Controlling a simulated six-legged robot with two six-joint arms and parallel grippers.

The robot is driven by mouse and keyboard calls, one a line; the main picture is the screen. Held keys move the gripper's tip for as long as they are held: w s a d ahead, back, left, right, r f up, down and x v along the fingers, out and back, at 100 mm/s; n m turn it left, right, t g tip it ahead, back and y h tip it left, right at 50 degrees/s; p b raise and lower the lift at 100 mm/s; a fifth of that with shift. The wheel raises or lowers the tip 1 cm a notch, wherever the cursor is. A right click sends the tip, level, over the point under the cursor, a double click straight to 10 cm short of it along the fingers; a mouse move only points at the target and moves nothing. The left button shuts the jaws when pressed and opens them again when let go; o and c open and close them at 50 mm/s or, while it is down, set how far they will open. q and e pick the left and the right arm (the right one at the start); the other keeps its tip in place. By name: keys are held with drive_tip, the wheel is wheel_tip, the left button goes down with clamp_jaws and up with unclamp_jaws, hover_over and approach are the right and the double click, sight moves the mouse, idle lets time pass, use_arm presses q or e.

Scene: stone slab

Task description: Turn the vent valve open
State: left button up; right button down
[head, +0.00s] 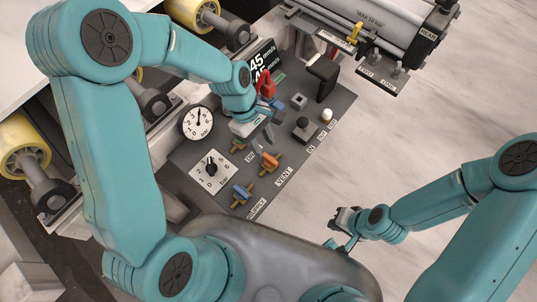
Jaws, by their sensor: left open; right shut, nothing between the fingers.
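The vent valve (270,163) has an orange handle on a brass-coloured body and sits on the dark panel (318,133) beside the VENT label. My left gripper (262,143) is open, just above and slightly left of the orange handle in the picture. Its fingers point down toward the handle, and I cannot tell whether they touch it. My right gripper (340,226) is shut and empty, off the panel to the lower right.
A blue-handled valve (242,194) sits by the SUPPLY label. Floor at right is clear.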

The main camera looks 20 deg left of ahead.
sight(270, 158)
use_arm(q)
drive_tip(key=b+x, duration=0.1)
drive_tip(key=x, duration=0.4)
drive_tip(key=shift+d+f, duration=0.15)
drive_tip(key=shift+f, duration=0.2)
clamp_jaws()
